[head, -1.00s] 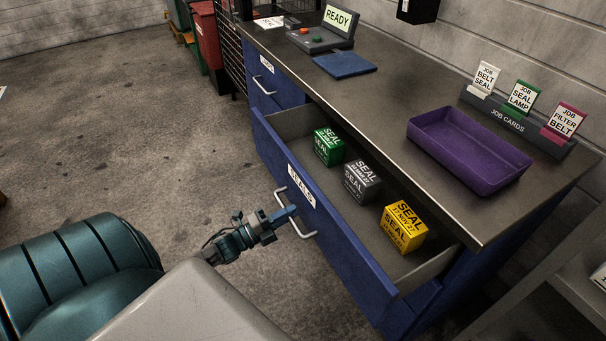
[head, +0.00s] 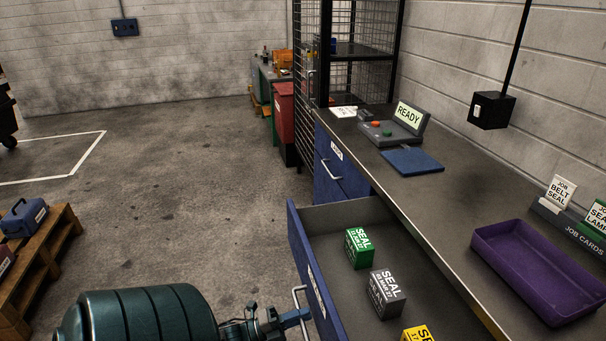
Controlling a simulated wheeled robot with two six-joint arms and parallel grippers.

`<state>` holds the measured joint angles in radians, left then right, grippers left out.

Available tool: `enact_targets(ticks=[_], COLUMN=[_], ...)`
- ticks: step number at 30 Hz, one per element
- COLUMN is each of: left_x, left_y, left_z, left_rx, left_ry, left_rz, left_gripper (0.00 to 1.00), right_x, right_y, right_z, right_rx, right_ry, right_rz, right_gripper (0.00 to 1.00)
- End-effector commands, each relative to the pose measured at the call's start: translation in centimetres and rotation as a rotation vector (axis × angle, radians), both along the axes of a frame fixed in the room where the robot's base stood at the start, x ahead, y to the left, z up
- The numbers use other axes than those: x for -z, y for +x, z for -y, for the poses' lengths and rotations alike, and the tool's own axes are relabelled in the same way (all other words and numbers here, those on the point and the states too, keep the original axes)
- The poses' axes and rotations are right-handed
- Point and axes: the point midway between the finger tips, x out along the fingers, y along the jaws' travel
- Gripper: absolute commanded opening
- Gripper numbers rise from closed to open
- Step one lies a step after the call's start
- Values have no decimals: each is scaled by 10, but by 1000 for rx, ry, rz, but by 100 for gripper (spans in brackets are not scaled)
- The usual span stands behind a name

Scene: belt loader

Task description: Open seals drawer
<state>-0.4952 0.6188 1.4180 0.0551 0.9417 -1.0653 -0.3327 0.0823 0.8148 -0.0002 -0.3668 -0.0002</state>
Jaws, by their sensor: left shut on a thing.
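The seals drawer (head: 312,262) is blue and stands pulled out from the bench. Inside it are a green seal box (head: 359,248), a grey seal box (head: 386,293) and a yellow seal box (head: 418,334), the last cut off by the bottom edge. My left gripper (head: 296,317) is shut on the drawer's metal handle (head: 301,300) at the drawer's front. The lower part of the handle and drawer is out of frame. My right gripper is not in view.
On the bench top (head: 437,204) are a purple tray (head: 532,270), a card holder (head: 567,231), a blue pad (head: 412,161) and a console reading READY (head: 408,117). A closed blue drawer (head: 335,172) is beyond.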

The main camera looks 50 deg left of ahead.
Motion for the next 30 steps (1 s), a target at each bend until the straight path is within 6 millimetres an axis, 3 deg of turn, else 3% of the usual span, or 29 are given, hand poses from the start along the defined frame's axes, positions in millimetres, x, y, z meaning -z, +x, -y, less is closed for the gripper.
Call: enact_targets(ticks=[5,6,8,19,30], left_x=[1,1,1,3,18], left_y=[-1,-1,0,-6,-68], left_z=[0,0,0,-2,-28], left_rx=[0,0,0,1,0], left_ry=[1,1,1,1,1], left_rz=[-3,-3,-2,-3,-6], left_gripper=[0,18,29,29,29], right_x=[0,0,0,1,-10], right_y=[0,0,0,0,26], right_z=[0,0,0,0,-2], right_rx=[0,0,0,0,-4], right_ry=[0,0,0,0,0], right_rz=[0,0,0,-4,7], right_gripper=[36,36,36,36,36])
